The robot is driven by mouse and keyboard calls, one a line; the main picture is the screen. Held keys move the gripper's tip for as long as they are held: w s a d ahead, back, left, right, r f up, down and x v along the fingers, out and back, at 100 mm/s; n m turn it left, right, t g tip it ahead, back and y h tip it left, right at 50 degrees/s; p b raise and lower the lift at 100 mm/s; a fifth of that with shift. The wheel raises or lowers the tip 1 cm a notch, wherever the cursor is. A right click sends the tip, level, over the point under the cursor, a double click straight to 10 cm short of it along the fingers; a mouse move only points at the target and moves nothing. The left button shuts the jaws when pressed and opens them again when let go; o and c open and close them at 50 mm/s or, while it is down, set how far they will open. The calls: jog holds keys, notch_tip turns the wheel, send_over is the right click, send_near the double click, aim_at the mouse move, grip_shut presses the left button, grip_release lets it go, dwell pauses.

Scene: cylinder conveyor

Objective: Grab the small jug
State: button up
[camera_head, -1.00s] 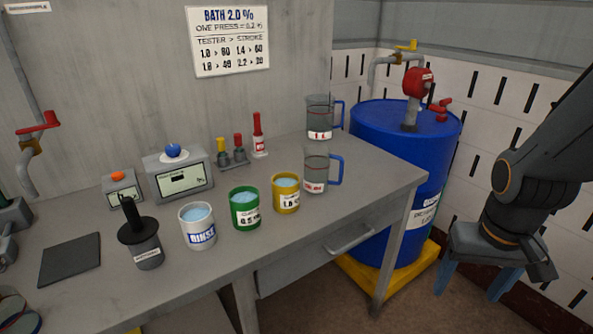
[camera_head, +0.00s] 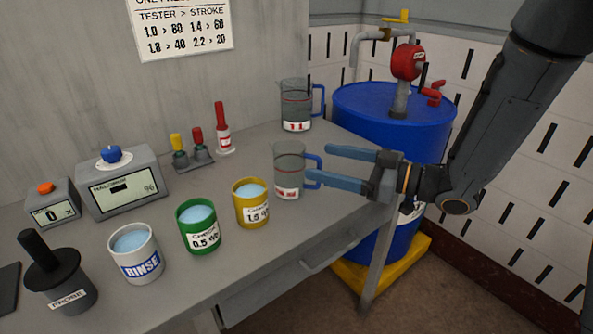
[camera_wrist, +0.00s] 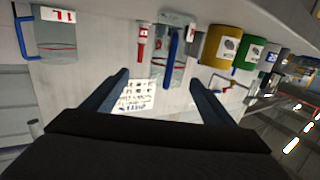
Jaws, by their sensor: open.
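The small jug (camera_head: 289,172) is clear grey with a red line, a pale label and a blue handle. It stands upright on the bench near its right end, in front of a larger clear jug (camera_head: 295,104) marked 1 L. My gripper (camera_head: 317,162) is open and empty at the small jug's right, its blue fingers pointing left toward the handle. In the wrist view, the small jug (camera_wrist: 162,74) lies ahead with its blue handle between the lines of the fingers, nearer the right one. The larger jug (camera_wrist: 55,42) is at the left. I cannot tell whether a finger touches the handle.
A yellow cup (camera_head: 251,207), a green cup (camera_head: 198,231) and a white rinse cup (camera_head: 137,257) stand left of the small jug. A red-capped bottle (camera_head: 223,139) is behind. A blue drum (camera_head: 350,108) with a red pump stands beyond the bench's right end.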

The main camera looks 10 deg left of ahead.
aim_at(307, 156)
jog(key=shift+g+y, duration=0.4)
jog(key=a, duration=0.2)
jog(key=a+p, duration=0.1)
jog(key=a, duration=0.5)
jog(key=shift+w+r+p, duration=0.25)
jog(key=shift+r+p, duration=0.05)
jog(key=shift+r, duration=0.1)
jog(key=c, duration=1.4)
jog(key=shift+c, duration=0.2)
